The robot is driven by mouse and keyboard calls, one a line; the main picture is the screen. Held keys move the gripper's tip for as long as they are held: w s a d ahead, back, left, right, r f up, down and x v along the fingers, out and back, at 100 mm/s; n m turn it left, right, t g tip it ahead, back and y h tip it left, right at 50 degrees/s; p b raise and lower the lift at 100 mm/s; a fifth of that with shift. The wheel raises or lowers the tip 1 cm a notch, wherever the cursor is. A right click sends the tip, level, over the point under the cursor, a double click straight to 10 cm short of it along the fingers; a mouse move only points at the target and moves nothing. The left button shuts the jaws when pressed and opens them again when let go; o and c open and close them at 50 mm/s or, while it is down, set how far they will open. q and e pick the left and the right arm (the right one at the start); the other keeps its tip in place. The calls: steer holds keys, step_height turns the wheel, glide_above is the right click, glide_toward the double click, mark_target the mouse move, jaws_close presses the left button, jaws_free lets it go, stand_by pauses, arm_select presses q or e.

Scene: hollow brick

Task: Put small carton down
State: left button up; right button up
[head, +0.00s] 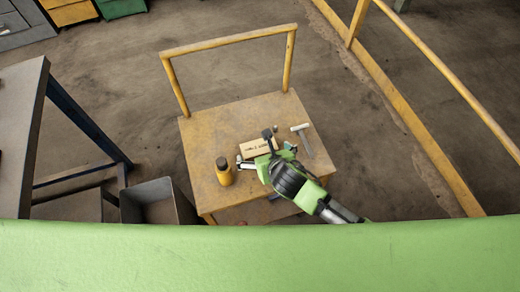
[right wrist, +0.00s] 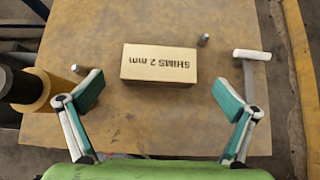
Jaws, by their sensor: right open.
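The small carton (head: 254,149) is a pale tan box. In the right wrist view the small carton (right wrist: 159,65) lies flat on the worn yellow-brown cart top (head: 205,128), with "SHIMS 2 mm" printed on it, upside down in that view. My right gripper (head: 265,157) is over the near part of the cart. In the right wrist view its fingers (right wrist: 159,95) are spread wide, with the carton ahead between them and clear space on both sides; nothing is held. My left gripper is not in view.
A yellow bottle with a dark cap (head: 223,173) stands left of the gripper. A pale-headed hammer (head: 302,128) and a small metal cylinder (right wrist: 204,40) lie to the right of the carton. The cart's far edge has a raised yellow handle (head: 228,41). A grey bin (head: 150,198) stands left.

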mark_target(259, 147)
steer(key=shift+b+x, duration=0.35)
steer(key=shift+x, duration=2.95)
steer(key=shift+s, duration=0.1)
steer(key=c, duration=1.5)
steer(key=shift+r, duration=0.45)
step_height(259, 147, up, 3)
steer(key=shift+f, duration=0.1)
steer(key=s+r, duration=0.3)
steer(key=s, duration=0.1)
steer(key=s+r+p, duration=0.1)
steer(key=s+r, duration=0.2)
steer(key=s, duration=0.2)
steer(key=s+r, duration=0.3)
steer(key=s, duration=0.1)
steer(key=shift+s+a+r, duration=0.25)
steer(key=shift+s+a, duration=0.15)
